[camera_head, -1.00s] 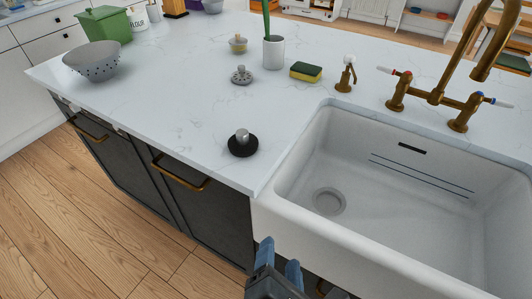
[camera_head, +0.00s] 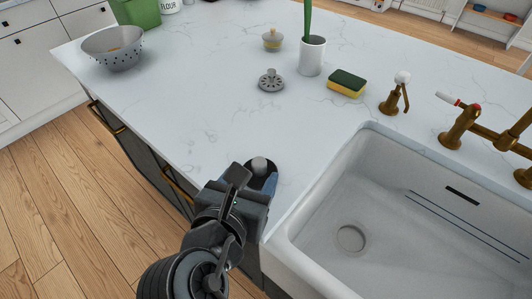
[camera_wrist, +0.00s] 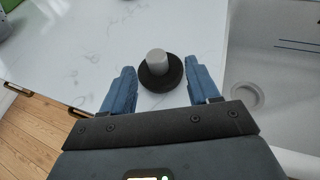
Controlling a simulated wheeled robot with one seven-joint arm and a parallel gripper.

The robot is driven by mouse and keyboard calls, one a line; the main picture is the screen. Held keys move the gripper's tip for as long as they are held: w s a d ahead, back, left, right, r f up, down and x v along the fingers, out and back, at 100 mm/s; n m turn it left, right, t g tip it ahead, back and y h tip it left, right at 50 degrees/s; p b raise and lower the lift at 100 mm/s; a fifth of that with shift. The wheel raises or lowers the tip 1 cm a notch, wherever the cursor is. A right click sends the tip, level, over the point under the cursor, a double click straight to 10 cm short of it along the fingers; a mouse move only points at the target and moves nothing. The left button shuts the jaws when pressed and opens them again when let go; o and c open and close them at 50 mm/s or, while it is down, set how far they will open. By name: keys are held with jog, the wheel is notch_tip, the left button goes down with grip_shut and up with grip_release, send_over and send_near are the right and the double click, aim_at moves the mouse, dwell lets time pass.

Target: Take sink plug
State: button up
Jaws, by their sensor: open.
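The sink plug is a black disc with a grey knob (camera_head: 259,165) on the white counter, left of the sink. In the wrist view the sink plug (camera_wrist: 157,80) lies between and slightly beyond the two blue fingertips, which are spread apart. My gripper (camera_head: 257,183) is open and empty, low over the counter edge; it also shows in the wrist view (camera_wrist: 161,82). In the head view my gripper hides part of the disc. I cannot tell whether either finger touches it.
The white sink (camera_head: 400,230) with its drain is to the right. A grey strainer (camera_head: 271,81), a white cup (camera_head: 312,56), a sponge (camera_head: 346,83), a brass dispenser (camera_head: 394,95) and a brass tap (camera_head: 460,130) stand farther back. A grey colander (camera_head: 115,48) is at left. The counter around the plug is clear.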

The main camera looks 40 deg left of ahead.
aim_at(258, 164)
jog(key=shift+x, duration=0.75)
jog(key=x, duration=0.6)
jog(key=shift+w+a+p, duration=0.15)
jog(key=shift+a+p, duration=0.15)
jog(key=shift+p, duration=0.05)
jog(key=c, duration=1)
